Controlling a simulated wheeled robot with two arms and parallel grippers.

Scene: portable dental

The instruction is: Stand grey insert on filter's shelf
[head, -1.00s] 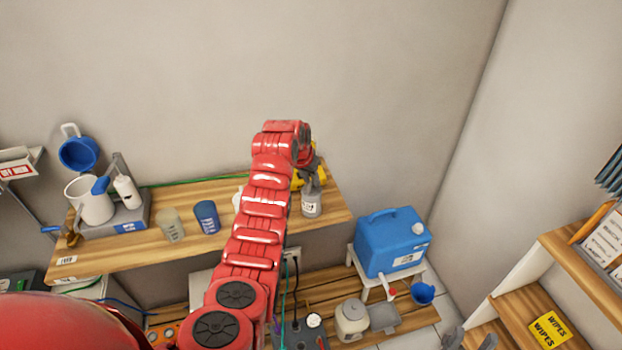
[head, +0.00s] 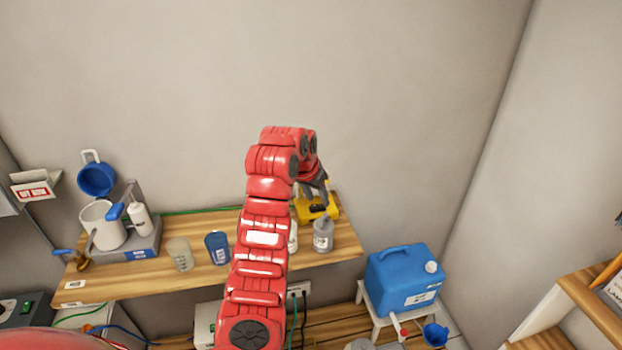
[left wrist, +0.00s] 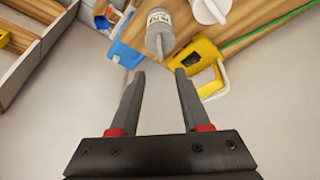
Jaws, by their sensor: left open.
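A grey cylinder with a white label, which I take for the grey insert (head: 323,235), stands on the right part of the wooden wall shelf (head: 345,246). In the left wrist view the insert (left wrist: 159,28) shows beyond the fingertips, its narrow grey end pointing toward them. My left gripper (head: 316,190) is above and behind it, in front of the wall; in the left wrist view the gripper (left wrist: 159,73) is open, with nothing between its fingers and a gap to the insert. I see no part labelled as the filter. My right gripper is out of view.
A yellow item (head: 315,209) is close behind the insert, under my gripper. A white bottle (head: 293,236) is partly hidden by my arm. A blue cup (head: 217,248) and a clear beaker (head: 180,254) stand left. A blue canister (head: 403,278) is below right.

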